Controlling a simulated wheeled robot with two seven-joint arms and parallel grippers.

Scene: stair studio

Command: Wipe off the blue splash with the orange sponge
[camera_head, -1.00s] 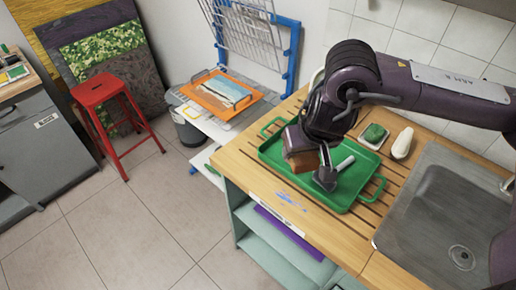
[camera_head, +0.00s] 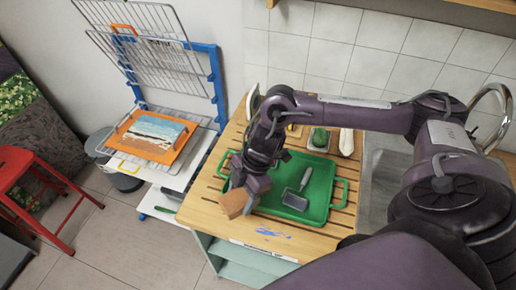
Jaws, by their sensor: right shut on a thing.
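The blue splash (camera_head: 266,232) is a small smear on the front part of the wooden worktop (camera_head: 196,207), near its front edge. My right gripper (camera_head: 247,190) points down over the left part of the green tray (camera_head: 318,195). It is shut on the orange sponge (camera_head: 234,203), a brownish-orange block. The sponge is at the tray's front left corner, to the left of and behind the splash, apart from it. Whether it touches the surface below I cannot tell. My left gripper is not in view.
A grey-bladed scraper (camera_head: 295,200) lies in the green tray. A small dish with a green pad (camera_head: 319,138) and a white object (camera_head: 346,142) stand behind it. A sink (camera_head: 381,180) is at the right. A drying rack with an orange-framed picture (camera_head: 152,135) stands left.

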